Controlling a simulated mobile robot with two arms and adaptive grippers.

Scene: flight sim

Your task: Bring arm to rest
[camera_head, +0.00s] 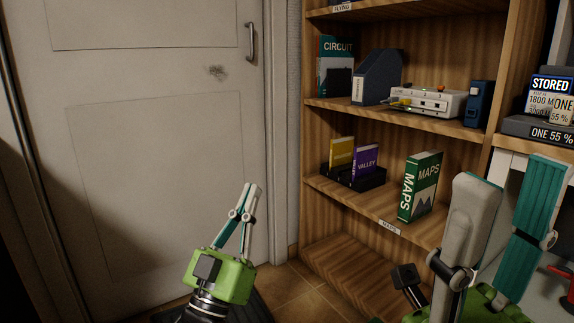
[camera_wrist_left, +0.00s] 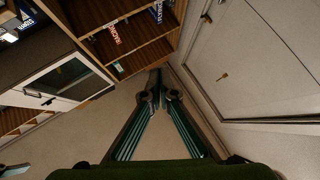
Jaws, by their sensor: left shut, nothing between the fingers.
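My left gripper (camera_head: 252,187) is in the lower middle of the head view, in front of the white door and pointing up. Its teal-lined fingers meet at the tips with nothing between them. In the left wrist view the fingertips (camera_wrist_left: 160,75) also come together, empty. My right gripper (camera_head: 515,175) is large and close at the lower right of the head view. Its two fingers stand apart, with no object visible between them. Part of its base is cut off by the frame's bottom edge.
A wooden shelf (camera_head: 320,188) stands right of the door (camera_head: 150,130). It holds a green MAPS book (camera_head: 420,187), yellow (camera_head: 341,152) and purple (camera_head: 365,162) books, a blue file holder (camera_head: 378,77) and a white device (camera_head: 428,101). Bare floor shows between door and shelf.

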